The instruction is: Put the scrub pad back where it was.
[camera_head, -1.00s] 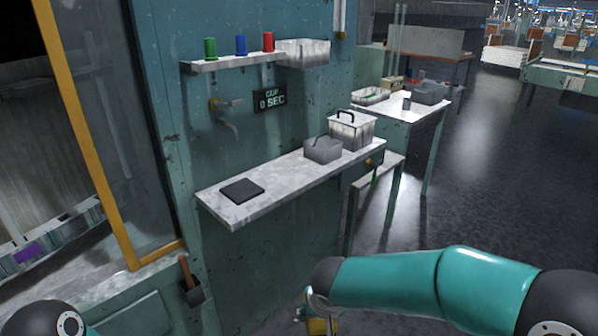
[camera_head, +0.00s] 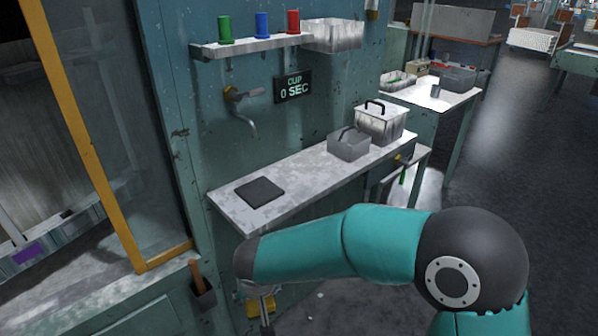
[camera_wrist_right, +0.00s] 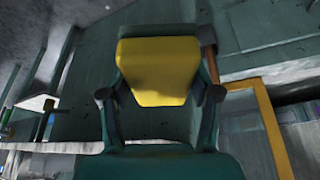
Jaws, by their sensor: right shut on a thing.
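The scrub pad appears to be the yellow block (camera_wrist_right: 158,72) in the right wrist view, with a dark green layer along its upper edge. My right gripper (camera_wrist_right: 158,92) is shut on it, one finger at each side. In the head view the yellow pad (camera_head: 260,306) shows low at the left of centre, below and in front of the wall shelf (camera_head: 310,172), partly hidden by my right gripper (camera_head: 265,300). A flat dark square mat (camera_head: 259,192) lies bare on the shelf's near left end. My left gripper is not in view.
A grey bin (camera_head: 348,147) and a white lidded box (camera_head: 379,124) stand on the shelf's right part. A tap (camera_head: 243,105) sticks out above it. A yellow-framed window (camera_head: 100,150) and a holder with a wooden handle (camera_head: 201,285) are at the left.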

